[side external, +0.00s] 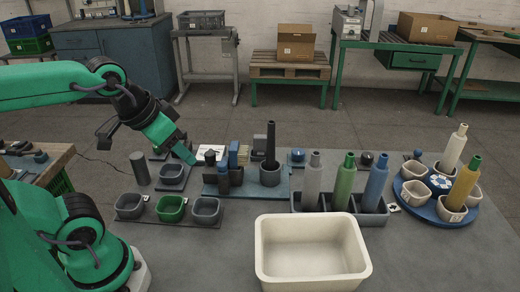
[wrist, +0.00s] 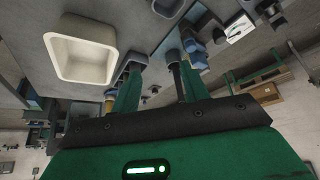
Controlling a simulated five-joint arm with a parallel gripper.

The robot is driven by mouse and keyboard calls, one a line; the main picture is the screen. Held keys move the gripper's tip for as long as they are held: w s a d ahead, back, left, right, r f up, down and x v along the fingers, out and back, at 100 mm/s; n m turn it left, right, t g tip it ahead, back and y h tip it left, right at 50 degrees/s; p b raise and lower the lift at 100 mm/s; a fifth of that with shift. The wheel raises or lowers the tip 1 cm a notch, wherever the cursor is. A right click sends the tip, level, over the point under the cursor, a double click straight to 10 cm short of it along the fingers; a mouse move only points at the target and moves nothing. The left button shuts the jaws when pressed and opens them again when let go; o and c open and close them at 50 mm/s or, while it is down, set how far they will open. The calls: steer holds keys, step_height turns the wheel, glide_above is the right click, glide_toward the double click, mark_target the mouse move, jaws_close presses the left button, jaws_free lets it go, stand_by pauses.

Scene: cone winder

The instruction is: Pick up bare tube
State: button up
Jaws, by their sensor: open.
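A tall dark tube (side external: 271,143) stands upright in a blue-grey round holder (side external: 270,174) near the middle of the bench; it has no visible winding. In the wrist view the dark tube (wrist: 178,82) shows beside the right-hand finger, partly hidden by it. A short grey-green cylinder (side external: 140,168) stands at the left. Grey, green (side external: 344,182) and blue bottle-shaped pieces stand in a dark rack. In the wrist view my gripper's (wrist: 158,68) fingers are spread apart.
A large cream bin (side external: 310,276) stands at the front. Small cups, one green (side external: 170,209), sit at the left. A blue turntable (side external: 437,211) with cups and bottle shapes is at the right. Blue and dark blocks (side external: 222,178) crowd the dark tube's left side.

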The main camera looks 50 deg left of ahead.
stand_by(0.3)
steer(key=w, duration=0.1)
steer(key=n+g, duration=0.4)
steer(key=g, duration=0.1)
glide_above(271, 137)
steer(key=shift+a+f, duration=0.15)
steer(key=shift+f, duration=0.45)
steer(key=shift+a+f, duration=0.15)
steer(key=shift+f, duration=0.45)
steer(key=shift+w+f+n, duration=0.3)
steer(key=shift+w, duration=0.1)
steer(key=shift+w+a+f, duration=0.1)
steer(key=shift+f, duration=3.8)
